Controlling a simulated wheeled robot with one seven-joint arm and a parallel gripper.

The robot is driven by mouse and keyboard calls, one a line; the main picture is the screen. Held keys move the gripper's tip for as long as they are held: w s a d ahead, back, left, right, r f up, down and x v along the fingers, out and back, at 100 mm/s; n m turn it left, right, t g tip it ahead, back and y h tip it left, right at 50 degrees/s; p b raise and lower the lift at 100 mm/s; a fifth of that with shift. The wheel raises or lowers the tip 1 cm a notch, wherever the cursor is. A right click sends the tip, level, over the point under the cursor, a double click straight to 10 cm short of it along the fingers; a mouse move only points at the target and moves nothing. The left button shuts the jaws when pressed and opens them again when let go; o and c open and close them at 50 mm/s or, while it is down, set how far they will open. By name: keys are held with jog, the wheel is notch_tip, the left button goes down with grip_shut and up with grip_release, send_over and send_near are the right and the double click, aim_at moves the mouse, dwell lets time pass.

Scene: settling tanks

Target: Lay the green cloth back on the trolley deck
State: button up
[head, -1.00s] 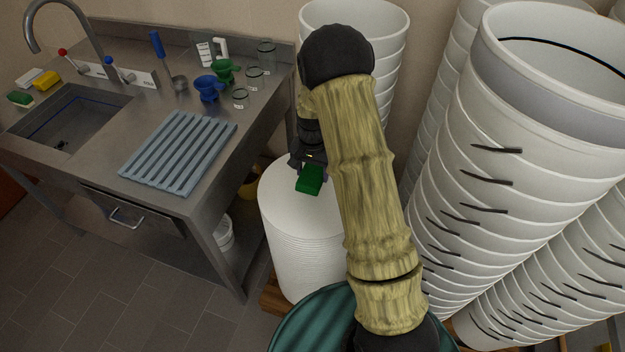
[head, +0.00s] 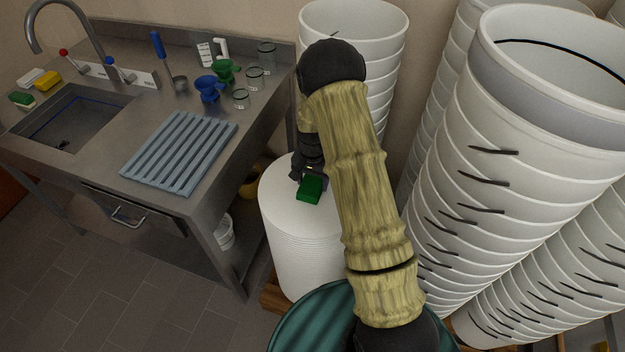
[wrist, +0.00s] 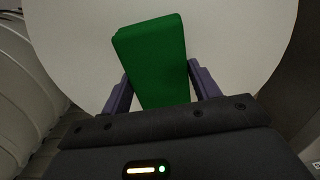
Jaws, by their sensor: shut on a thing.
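I cannot tell whether the cloth touches the white top. I cannot make out a trolley deck in these views.
Tall stacks of white buckets (head: 500,170) stand close on the right, and another stack (head: 385,60) stands behind my arm. A steel sink bench (head: 75,155) on the left holds a blue rack (head: 180,152), funnels and beakers. The tiled floor (head: 90,290) is clear at lower left.

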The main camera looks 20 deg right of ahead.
aim_at(313, 181)
jog(key=shift+f, duration=0.2)
jog(key=o, duration=1.1)
jog(key=shift+r, duration=0.1)
notch_tip(313, 181, up, 12)
jog(key=b, duration=0.2)
jog(key=shift+r, duration=0.1)
